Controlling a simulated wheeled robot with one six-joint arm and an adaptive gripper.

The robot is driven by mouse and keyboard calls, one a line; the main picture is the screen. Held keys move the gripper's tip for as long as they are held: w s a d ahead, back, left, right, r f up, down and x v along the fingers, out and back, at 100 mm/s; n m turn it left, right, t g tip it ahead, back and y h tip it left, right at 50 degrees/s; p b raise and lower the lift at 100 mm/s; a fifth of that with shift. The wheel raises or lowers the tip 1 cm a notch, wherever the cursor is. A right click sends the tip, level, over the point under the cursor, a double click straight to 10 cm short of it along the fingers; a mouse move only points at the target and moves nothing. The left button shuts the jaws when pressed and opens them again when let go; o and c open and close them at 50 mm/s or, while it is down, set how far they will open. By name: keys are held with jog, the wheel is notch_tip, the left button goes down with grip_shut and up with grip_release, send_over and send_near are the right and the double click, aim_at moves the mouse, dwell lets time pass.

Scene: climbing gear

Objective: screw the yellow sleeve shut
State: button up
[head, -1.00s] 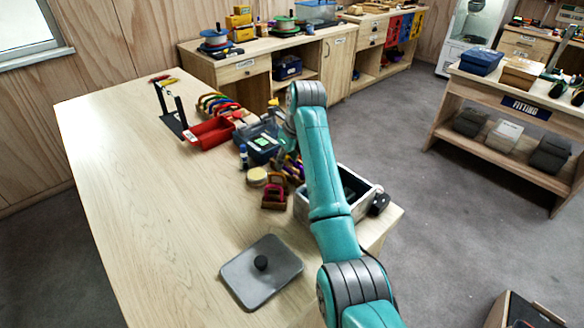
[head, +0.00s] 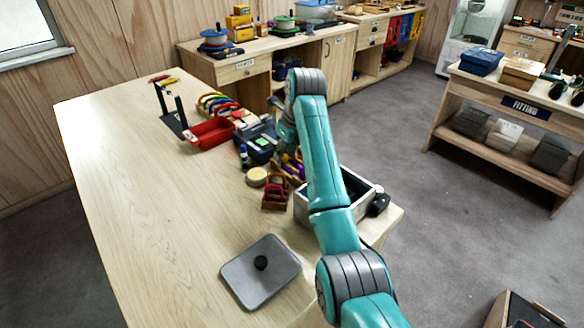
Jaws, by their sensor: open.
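My gripper (head: 286,130) shows only in part, beside and behind my teal forearm, over the cluster of gear at the right side of the table. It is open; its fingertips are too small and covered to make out. Below it are small yellow and purple pieces (head: 289,168), partly hidden by my arm. I cannot tell whether one of them is the yellow sleeve. A dark red piece of gear (head: 275,194) stands just in front of them. Several coloured carabiner-like loops (head: 216,103) stand in a row farther back.
A red tray (head: 210,134), a dark blue box (head: 257,142) and a round cream tin (head: 257,177) are near the cluster. An open grey-white bin (head: 341,212) stands at the table's right edge. A grey lid (head: 248,280) lies in front. The table's left half is clear.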

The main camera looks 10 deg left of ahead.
jog(key=shift+s+a, duration=0.4)
jog(key=shift+s, duration=0.15)
jog(key=shift+f, duration=1.45)
jog(key=shift+w, duration=0.1)
jog(key=shift+w+d, duration=0.45)
jog(key=shift+w, duration=0.05)
jog(key=shift+r, duration=5)
